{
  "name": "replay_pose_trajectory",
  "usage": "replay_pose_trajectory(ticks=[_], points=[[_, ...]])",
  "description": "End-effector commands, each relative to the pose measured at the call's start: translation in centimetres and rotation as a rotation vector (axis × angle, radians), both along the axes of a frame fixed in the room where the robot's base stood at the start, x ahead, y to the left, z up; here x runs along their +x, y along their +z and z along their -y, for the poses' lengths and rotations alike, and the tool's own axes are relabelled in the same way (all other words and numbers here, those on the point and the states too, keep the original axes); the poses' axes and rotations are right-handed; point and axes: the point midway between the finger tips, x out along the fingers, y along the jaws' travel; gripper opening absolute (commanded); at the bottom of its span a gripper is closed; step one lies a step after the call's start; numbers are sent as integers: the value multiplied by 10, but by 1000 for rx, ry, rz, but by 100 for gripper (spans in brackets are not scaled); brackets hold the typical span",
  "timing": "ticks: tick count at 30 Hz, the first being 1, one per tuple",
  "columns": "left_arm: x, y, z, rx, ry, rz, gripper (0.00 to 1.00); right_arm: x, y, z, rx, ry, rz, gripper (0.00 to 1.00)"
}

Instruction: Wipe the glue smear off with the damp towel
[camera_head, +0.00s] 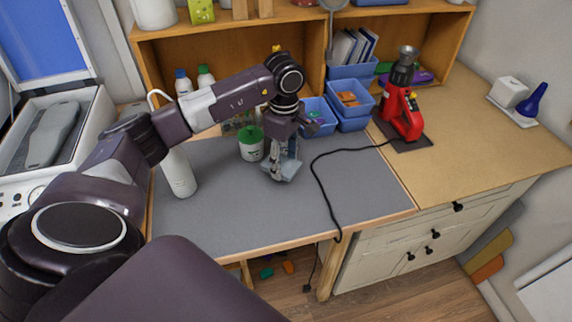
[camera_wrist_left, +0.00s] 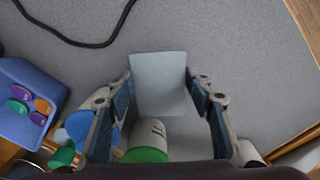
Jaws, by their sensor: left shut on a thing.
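My left gripper (camera_head: 284,168) points down over the grey mat (camera_head: 320,205) on the bench. It is shut on a pale blue-grey folded cloth, which looks like the damp towel (camera_head: 287,174). In the left wrist view the towel (camera_wrist_left: 158,85) sits flat between the two fingers (camera_wrist_left: 160,92). The towel is at or just above the mat; I cannot tell if it touches. I cannot make out a glue smear in either view; the towel and gripper hide part of the mat. My right gripper is not in view.
A white jar with a green lid (camera_head: 251,145) stands close left of the gripper. A white bottle (camera_head: 180,173) stands farther left. Blue bins (camera_head: 348,100) and a red heat tool (camera_head: 402,108) are behind right. A black cable (camera_head: 322,185) crosses the mat. The front mat is clear.

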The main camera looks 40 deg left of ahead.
Motion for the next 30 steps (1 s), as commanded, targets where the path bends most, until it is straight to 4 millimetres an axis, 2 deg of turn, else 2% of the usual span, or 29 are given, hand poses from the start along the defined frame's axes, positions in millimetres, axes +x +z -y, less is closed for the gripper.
replay_pose_trajectory(ticks=[1, 13, 30], points=[[0, 8, -1, 0, 2, 1, 22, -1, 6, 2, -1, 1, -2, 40], [-4, 43, -5, 1, 10, 1, 22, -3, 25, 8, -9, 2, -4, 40], [-5, 46, -5, 0, 12, 0, 22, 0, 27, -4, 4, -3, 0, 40]])
